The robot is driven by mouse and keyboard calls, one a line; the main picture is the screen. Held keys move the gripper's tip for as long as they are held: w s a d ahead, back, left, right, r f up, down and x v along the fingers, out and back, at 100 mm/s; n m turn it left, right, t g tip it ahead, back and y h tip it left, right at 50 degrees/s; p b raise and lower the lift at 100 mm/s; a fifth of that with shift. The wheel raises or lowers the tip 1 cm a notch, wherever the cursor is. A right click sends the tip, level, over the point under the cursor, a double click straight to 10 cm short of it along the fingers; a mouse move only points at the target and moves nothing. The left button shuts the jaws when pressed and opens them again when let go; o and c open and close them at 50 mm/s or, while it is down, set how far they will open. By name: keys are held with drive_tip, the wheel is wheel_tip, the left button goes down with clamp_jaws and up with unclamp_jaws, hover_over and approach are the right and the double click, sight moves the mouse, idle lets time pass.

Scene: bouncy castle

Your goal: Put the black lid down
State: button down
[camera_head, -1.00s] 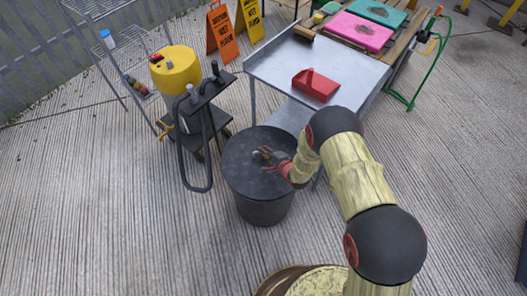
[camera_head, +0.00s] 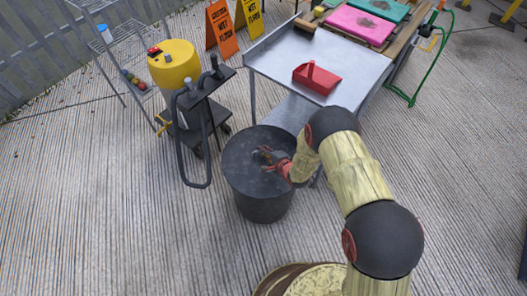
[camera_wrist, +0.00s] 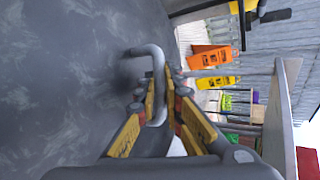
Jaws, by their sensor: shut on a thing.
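The black lid (camera_head: 243,172) is a round dark disc lying across the top of a black bin (camera_head: 265,208) in the middle of the head view. Whether it sits fully on the rim, I cannot tell. My gripper (camera_head: 268,156) is at the lid's centre, coming in from the right. In the wrist view the lid's dark scuffed face (camera_wrist: 60,70) fills the left side. A grey bent handle (camera_wrist: 157,75) stands out from it, and my gripper's yellow fingers (camera_wrist: 160,92) are shut around this handle.
A metal table (camera_head: 350,75) with a red dustpan (camera_head: 316,78) stands just behind the bin. A cart with a yellow drum (camera_head: 174,64) is behind left. Orange (camera_head: 220,28) and yellow (camera_head: 250,16) wet-floor signs stand farther back.

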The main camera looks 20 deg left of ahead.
drive_tip(key=shift+f, duration=0.4)
drive_tip(key=c, duration=1.8)
unclamp_jaws()
drive_tip(key=shift+f, duration=0.1)
drive_tip(key=v, duration=1.2)
